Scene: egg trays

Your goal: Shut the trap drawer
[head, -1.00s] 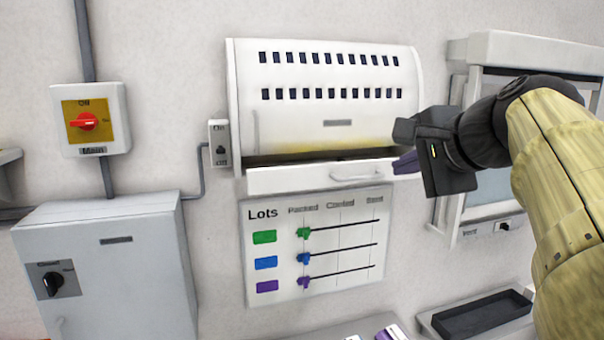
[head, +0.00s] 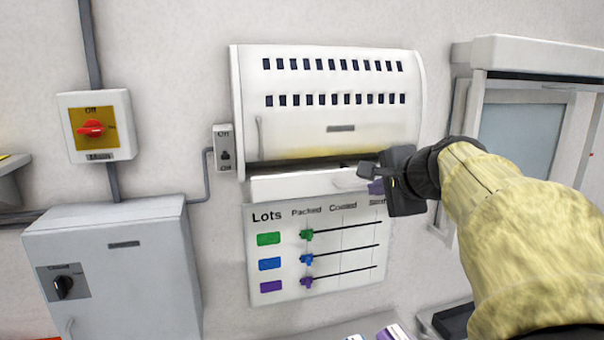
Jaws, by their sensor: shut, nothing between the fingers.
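The trap drawer (head: 300,186) is a white front with a pale handle at the bottom of the white slotted wall unit (head: 335,108). A dark gap shows above the drawer front, so it stands partly open. I cannot tell whether the fingers touch the drawer.
The lots board (head: 316,245) with coloured sliders hangs just below the drawer. A small switch (head: 223,148), a main switch box (head: 97,127) and a grey cabinet (head: 115,262) are on the left. A glass-fronted hatch (head: 520,135) is on the right, and a dark tray (head: 455,320) is below it.

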